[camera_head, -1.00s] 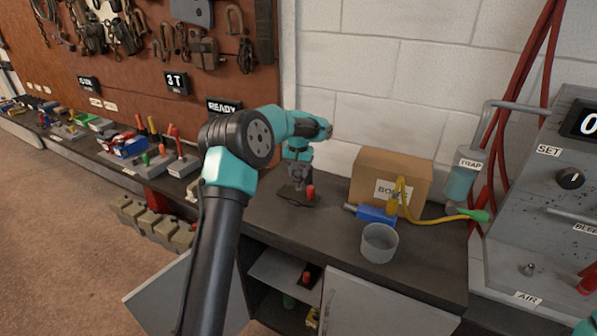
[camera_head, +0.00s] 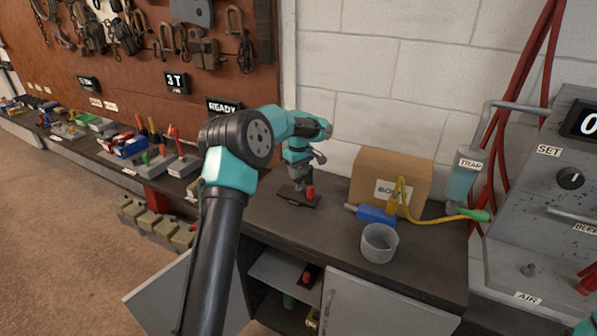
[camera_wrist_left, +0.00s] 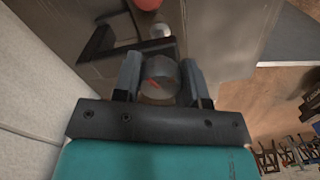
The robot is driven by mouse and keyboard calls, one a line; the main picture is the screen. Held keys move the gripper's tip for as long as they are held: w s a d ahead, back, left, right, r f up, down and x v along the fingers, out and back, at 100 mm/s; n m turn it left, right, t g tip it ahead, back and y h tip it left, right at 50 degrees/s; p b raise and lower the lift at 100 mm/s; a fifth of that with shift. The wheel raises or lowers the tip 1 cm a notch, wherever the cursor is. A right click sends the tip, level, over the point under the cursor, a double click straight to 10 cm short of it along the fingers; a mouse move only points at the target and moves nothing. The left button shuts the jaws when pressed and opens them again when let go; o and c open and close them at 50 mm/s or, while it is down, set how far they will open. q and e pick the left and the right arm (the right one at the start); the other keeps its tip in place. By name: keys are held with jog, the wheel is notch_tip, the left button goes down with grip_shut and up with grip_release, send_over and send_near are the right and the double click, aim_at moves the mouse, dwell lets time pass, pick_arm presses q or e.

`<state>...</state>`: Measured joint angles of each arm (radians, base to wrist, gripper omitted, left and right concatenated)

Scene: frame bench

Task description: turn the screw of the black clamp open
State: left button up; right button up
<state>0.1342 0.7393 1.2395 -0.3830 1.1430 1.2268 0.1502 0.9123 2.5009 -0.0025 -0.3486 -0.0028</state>
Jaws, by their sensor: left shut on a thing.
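The black clamp (camera_head: 312,202) lies on the dark bench top, left of the cardboard box. A red rounded piece (camera_head: 310,193) stands at its right side and shows at the top of the left wrist view (camera_wrist_left: 149,3). My left gripper (camera_head: 299,184) points down over the clamp. In the left wrist view its fingers (camera_wrist_left: 160,80) are shut on the round grey screw head (camera_wrist_left: 158,77), which has red marks on top. The clamp's angled black frame (camera_wrist_left: 98,42) shows beyond the fingers. The lower screw is hidden. My right gripper is out of view.
A cardboard box (camera_head: 366,172), a blue tool (camera_head: 376,215) with a yellow hose (camera_head: 432,220), and a grey cup (camera_head: 379,245) stand to the right. A white block wall (camera_head: 380,80) rises behind. The bench front (camera_head: 265,225) is clear.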

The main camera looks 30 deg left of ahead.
aim_at(299, 168)
pick_arm(q)
jog(key=n, duration=1.3)
jog(key=shift+n, duration=0.4)
jog(key=o, duration=0.9)
notch_tip(299, 168, up, 17)
jog(key=shift+r, duration=0.2)
dwell(0.4)
